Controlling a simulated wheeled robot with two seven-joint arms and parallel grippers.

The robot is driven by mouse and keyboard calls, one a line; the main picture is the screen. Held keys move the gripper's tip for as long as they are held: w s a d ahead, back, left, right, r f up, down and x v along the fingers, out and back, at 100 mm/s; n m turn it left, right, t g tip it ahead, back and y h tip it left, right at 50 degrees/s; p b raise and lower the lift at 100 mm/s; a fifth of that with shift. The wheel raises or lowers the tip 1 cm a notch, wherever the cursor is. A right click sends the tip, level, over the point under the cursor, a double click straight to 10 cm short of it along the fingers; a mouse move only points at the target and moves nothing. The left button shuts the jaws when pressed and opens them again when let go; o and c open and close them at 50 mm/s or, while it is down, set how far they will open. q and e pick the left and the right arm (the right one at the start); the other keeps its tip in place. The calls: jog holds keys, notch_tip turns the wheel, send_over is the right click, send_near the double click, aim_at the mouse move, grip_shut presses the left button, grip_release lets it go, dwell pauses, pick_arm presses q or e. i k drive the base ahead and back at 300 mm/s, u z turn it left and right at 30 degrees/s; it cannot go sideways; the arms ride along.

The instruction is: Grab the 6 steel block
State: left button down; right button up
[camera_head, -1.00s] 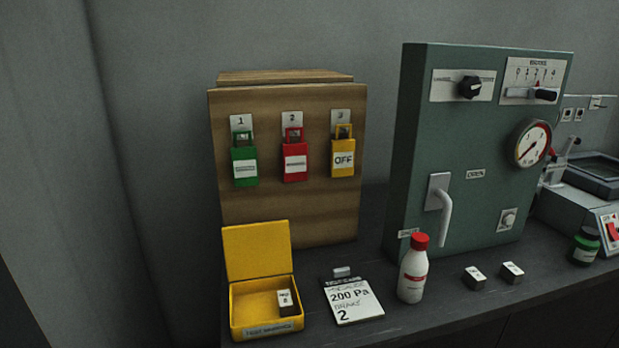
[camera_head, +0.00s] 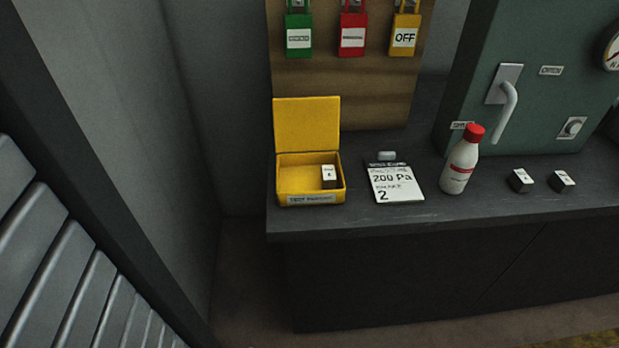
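Three small steel blocks with white labelled tops are in view. One block (camera_head: 329,176) stands inside the open yellow box (camera_head: 281,178), toward its right side. Another block (camera_head: 520,180) lies on the dark counter right of the bottle, and a third block (camera_head: 562,181) lies just to its right. The label markings are too small to read surely, so I cannot tell which block is the 6. Neither of my grippers is in view.
A white bottle with a red cap (camera_head: 461,162) stands between the blocks and a card (camera_head: 394,184) reading 200 Pa and 2. A wooden board (camera_head: 340,95) with three padlocks and a green cabinet (camera_head: 545,110) stand behind. The counter's front edge (camera_head: 400,226) is clear.

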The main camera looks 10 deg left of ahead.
aim_at(560, 181)
jog(key=z, duration=2.3)
jog(key=i, duration=1.15)
jog(key=u, duration=1.25)
